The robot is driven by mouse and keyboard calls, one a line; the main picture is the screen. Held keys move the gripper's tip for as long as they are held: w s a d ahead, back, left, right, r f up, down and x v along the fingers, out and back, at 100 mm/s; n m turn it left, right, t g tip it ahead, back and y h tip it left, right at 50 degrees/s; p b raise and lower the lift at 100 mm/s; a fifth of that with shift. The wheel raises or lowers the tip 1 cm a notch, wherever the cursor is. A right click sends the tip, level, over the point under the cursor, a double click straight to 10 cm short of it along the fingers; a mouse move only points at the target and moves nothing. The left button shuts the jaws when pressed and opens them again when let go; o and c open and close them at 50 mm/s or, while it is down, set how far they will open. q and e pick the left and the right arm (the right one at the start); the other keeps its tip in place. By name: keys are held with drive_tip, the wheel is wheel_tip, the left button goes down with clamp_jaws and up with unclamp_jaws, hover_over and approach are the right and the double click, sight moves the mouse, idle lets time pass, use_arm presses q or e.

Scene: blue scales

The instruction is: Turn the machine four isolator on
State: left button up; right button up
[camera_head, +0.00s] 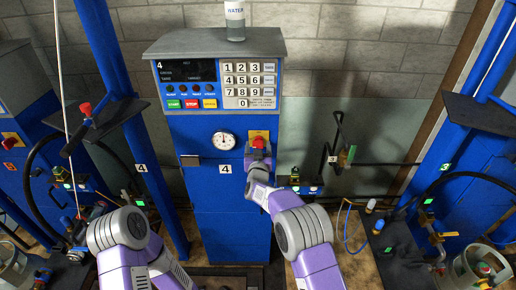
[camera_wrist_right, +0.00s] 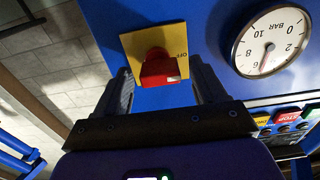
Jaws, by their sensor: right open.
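The machine four isolator is a red knob (camera_head: 259,143) on a yellow plate, on the front of the blue machine (camera_head: 232,235) marked 4. In the right wrist view the red knob (camera_wrist_right: 158,70) stands out from its yellow plate (camera_wrist_right: 132,42), which has "OFF" lettering at its right side. My right gripper (camera_head: 258,157) is at the knob, open, with one finger on each side of it. Gaps show between the fingers and the knob in the wrist view. My left arm shows at the lower left, but its gripper is not visible.
A round pressure gauge (camera_head: 223,141) sits left of the isolator. Above are a keypad (camera_head: 249,84) and start and stop buttons (camera_head: 191,104). A can marked WATER (camera_head: 235,22) stands on top. Blue posts and other machines flank both sides; hoses hang beside them.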

drive_tip(key=c, duration=1.1)
drive_tip(key=shift+o, duration=0.2)
drive_tip(key=shift+f+m+b, duration=0.15)
drive_tip(key=shift+m+b, duration=0.25)
drive_tip(key=shift+b, duration=0.3)
drive_tip(key=m+b, duration=0.8)
drive_tip(key=b, duration=0.2)
drive_tip(key=m+b, duration=0.3)
drive_tip(key=m, duration=0.1)
drive_tip(key=shift+d+m+b, duration=0.1)
drive_tip(key=shift+m+b, duration=0.2)
drive_tip(key=shift+b, duration=0.05)
drive_tip(key=m+b, duration=0.2)
drive_tip(key=m, duration=0.2)
drive_tip(key=shift+b, duration=0.3)
drive_tip(key=shift+r+m, duration=0.25)
drive_tip(key=shift+m, duration=0.15)
drive_tip(key=o, duration=1.1)
drive_tip(key=shift+c, duration=0.2)
